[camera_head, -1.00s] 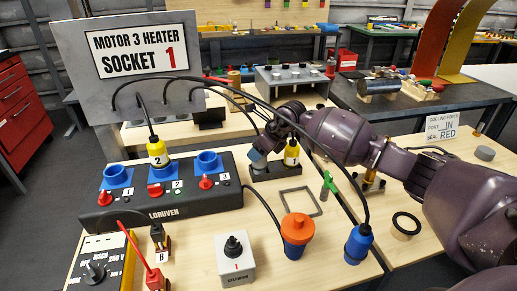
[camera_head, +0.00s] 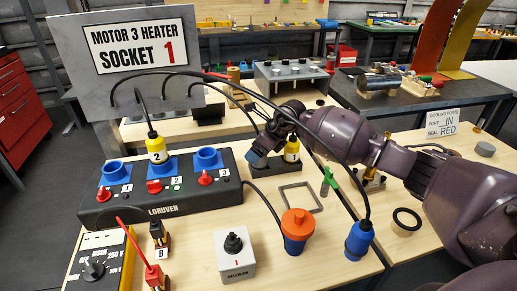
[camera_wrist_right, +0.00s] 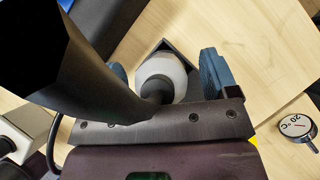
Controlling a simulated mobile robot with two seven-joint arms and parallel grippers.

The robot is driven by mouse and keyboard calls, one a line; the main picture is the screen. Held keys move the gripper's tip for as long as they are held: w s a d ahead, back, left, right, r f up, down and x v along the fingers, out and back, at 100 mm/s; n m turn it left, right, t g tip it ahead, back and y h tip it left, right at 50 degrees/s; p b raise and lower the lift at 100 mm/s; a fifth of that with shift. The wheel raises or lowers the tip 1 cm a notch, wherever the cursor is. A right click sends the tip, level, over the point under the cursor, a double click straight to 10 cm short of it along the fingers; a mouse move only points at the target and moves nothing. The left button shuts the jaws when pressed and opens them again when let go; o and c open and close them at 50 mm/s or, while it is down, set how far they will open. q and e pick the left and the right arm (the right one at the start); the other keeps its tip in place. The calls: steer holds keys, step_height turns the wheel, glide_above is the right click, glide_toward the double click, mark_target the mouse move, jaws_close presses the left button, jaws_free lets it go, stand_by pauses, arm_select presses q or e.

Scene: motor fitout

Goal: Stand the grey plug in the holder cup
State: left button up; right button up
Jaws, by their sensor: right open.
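My right gripper (camera_head: 258,158) is low over the far end of the bench, beside a dark holder block (camera_head: 280,180) where a yellow plug marked 1 (camera_head: 292,151) stands. In the right wrist view my gripper (camera_wrist_right: 166,78) is open, its blue fingers on either side of a pale grey rounded plug (camera_wrist_right: 163,72) with a black neck. A dark square-cornered base shows behind the plug. My left gripper is out of view.
A black unit (camera_head: 155,199) with blue sockets stands left, a yellow plug marked 2 (camera_head: 156,149) in its middle one. A square frame (camera_head: 299,198), orange-capped blue cup (camera_head: 297,232), blue plug (camera_head: 359,240) and selector box (camera_head: 235,258) are nearer. Cables arch from the sign panel (camera_head: 190,95).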

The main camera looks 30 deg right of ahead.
steer(key=v, duration=0.4)
steer(key=shift+s+d+r+p, duration=0.1)
steer(key=shift+r+p, duration=0.15)
steer(key=shift+p, duration=0.1)
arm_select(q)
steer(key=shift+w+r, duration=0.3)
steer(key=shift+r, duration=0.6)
arm_select(e)
steer(key=v, duration=0.6)
steer(key=shift+s+r, duration=0.1)
